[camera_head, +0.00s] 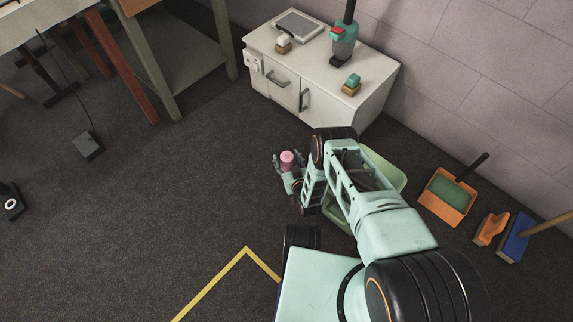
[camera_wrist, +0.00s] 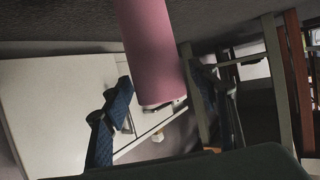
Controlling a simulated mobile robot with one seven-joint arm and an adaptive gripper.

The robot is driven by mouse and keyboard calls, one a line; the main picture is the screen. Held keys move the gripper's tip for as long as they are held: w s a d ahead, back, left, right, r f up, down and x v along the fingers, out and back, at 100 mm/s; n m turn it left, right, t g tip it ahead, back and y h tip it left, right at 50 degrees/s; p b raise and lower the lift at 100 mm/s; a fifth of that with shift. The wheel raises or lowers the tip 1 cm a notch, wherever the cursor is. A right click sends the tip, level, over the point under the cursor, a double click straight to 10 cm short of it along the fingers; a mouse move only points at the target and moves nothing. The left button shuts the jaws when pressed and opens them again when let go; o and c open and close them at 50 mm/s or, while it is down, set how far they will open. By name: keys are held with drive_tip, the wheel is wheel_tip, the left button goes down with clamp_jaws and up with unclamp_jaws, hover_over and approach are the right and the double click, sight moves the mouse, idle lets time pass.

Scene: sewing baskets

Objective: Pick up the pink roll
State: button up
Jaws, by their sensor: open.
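The pink roll (camera_head: 287,157) shows in the head view at the end of my arm, left of the arm links. My gripper (camera_head: 289,164) is open, with a finger on either side of the roll. In the wrist view the pink roll (camera_wrist: 153,50) comes down from the top edge between the two dark fingers of my gripper (camera_wrist: 163,92). The left finger looks very close to the roll; I cannot tell if it touches. A gap shows toward the right finger. What bears the roll is hidden.
A white cabinet (camera_head: 283,66) with small items on top stands beyond my gripper. A green bin (camera_head: 391,172) is partly hidden behind my arm. An orange dustpan (camera_head: 436,207) lies to the right by the wall.

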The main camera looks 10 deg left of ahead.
drive_tip(key=c, duration=1.4)
clamp_jaws()
drive_tip(key=shift+r, duration=0.1)
